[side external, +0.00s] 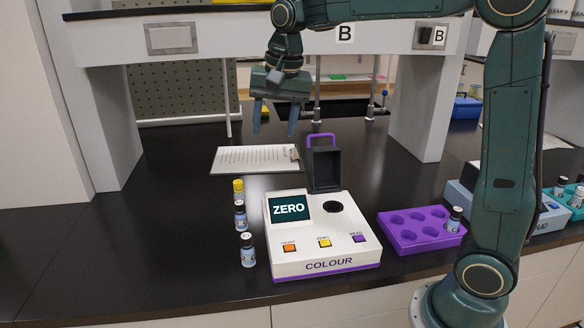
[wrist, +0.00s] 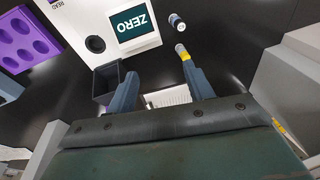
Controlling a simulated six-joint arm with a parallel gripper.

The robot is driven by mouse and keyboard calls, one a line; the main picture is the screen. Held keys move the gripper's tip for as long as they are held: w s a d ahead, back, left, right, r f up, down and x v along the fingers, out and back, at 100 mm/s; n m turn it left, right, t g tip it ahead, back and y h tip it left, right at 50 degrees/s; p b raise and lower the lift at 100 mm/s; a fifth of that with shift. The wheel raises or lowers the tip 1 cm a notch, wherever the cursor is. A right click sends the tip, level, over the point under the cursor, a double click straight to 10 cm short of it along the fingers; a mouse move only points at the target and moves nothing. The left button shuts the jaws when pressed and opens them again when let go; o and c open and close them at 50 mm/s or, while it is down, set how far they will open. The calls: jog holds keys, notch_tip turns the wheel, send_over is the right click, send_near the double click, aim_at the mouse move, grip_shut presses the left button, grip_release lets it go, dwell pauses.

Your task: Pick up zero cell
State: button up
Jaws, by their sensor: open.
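Three small vials stand in a line on the dark bench left of the meter in the side view: a yellow-capped vial (side external: 238,191) at the back, a pale-capped vial (side external: 240,216) in the middle and another vial (side external: 247,250) in front. Their labels are too small to read, so I cannot tell which is the zero cell. My gripper (side external: 274,132) is open and empty, fingers down, above and behind the vials. In the wrist view, the yellow-capped vial (wrist: 181,49) shows just beyond the right fingertip of my gripper (wrist: 163,75), with one pale-capped vial (wrist: 177,22) farther on.
The white colour meter (side external: 325,262) reads ZERO, with a round well and a raised dark lid (side external: 325,168). A clipboard (side external: 256,159) lies behind it. A purple rack (side external: 415,230) with one vial (side external: 454,219) stands right. Bench left of the vials is clear.

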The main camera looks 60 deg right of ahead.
jog(key=w+d+f+m+g, duration=0.15)
jog(key=w+f+m, duration=0.3)
jog(key=w, duration=0.45)
jog(key=m, duration=0.3)
send_over(238, 182)
jog(key=shift+n+g, duration=0.25)
jog(key=shift+g, duration=0.2)
notch_tip(238, 182, down, 7)
jog(key=shift+f, duration=0.2)
jog(key=shift+f, duration=0.1)
jog(key=shift+f, duration=4.2)
jog(key=shift+f, duration=2.6)
